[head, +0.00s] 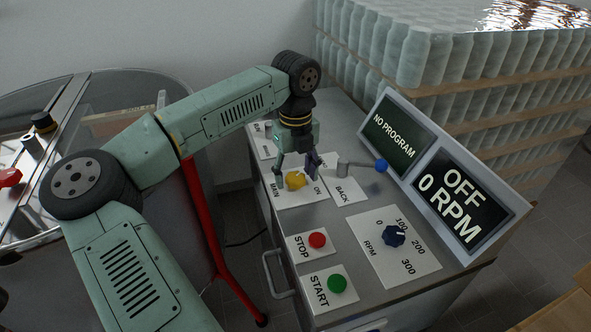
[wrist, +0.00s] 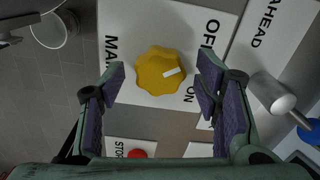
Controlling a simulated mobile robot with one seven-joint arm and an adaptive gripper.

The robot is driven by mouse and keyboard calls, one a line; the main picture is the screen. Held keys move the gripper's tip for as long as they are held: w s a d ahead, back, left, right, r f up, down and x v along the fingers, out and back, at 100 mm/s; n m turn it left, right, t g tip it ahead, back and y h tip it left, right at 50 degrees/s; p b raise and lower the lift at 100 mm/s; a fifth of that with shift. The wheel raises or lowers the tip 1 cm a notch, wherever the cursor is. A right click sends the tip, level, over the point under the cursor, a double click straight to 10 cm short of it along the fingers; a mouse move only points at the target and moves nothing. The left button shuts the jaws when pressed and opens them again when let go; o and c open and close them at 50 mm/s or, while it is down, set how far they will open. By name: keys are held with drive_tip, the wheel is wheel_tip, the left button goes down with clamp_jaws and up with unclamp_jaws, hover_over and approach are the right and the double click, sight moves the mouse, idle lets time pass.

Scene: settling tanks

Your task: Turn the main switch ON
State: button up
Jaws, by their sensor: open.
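The main switch is a yellow lobed knob (head: 295,180) on a white plate marked MAIN, OFF and ON. In the wrist view the knob (wrist: 155,68) has a white pointer mark on its right part, aimed roughly between the OFF and ON labels. My gripper (head: 296,168) is open above the knob. In the wrist view its fingertips (wrist: 162,80) are on either side of the knob, with a gap on both sides. The display (head: 460,195) reads OFF and 0 RPM.
A lever with a blue ball (head: 381,166) stands right of the knob. A red STOP button (head: 317,240), a green START button (head: 337,284) and a dark blue RPM knob (head: 394,236) are nearer the front. A NO PROGRAM screen (head: 394,136) is behind.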

drive_tip(key=shift+f, duration=0.1)
drive_tip(key=c, duration=1.1)
drive_tip(key=shift+c, duration=0.2)
drive_tip(key=shift+m+b, duration=0.4)
drive_tip(key=shift+b, duration=0.05)
drive_tip(key=shift+f+m+b, duration=0.15)
drive_tip(key=shift+m+b, duration=0.7)
drive_tip(key=shift+m, duration=0.15)
drive_tip(key=m+b, duration=0.2)
drive_tip(key=m, duration=0.1)
drive_tip(key=m+b, duration=0.1)
drive_tip(key=m, duration=0.3)
drive_tip(key=shift+r+m+b, duration=0.2)
drive_tip(key=shift+m+b, duration=0.1)
drive_tip(key=shift+m, duration=1.7)
